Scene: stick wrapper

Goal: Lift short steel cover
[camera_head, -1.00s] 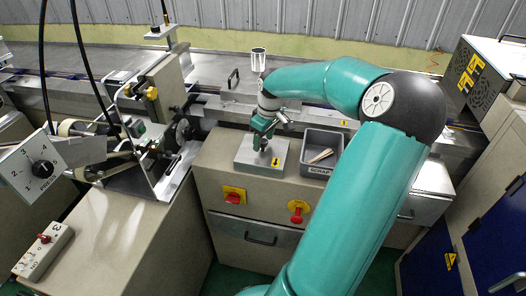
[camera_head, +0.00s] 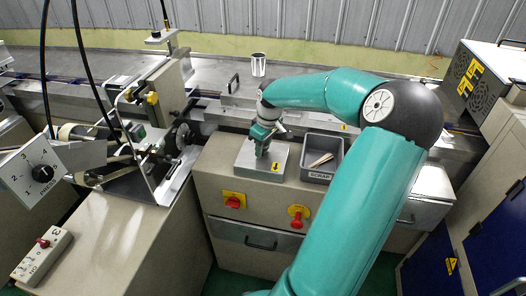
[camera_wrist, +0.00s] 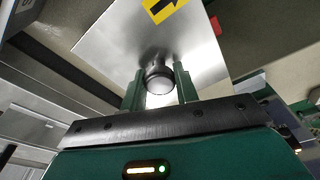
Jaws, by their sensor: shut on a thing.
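The short steel cover (camera_head: 246,161) is a flat square steel plate with a yellow arrow label, on top of the beige cabinet in the head view. It appears to lie flat; I cannot tell whether any gap is under it. My gripper (camera_head: 261,151) points down at its middle. In the wrist view, the cover (camera_wrist: 110,42) shows its shiny face and a round dark knob (camera_wrist: 158,78). My gripper (camera_wrist: 160,88) is shut on that knob, with one green finger on each side. The knob's contact faces are partly hidden by the fingers.
A grey scrap bin (camera_head: 319,172) with sticks in it stands close to the right of the cover. The wrapper machine's wheel and guard (camera_head: 178,140) are to the left. A steel cup (camera_head: 258,64) stands on the bench behind. Red knobs (camera_head: 297,222) sit on the cabinet front.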

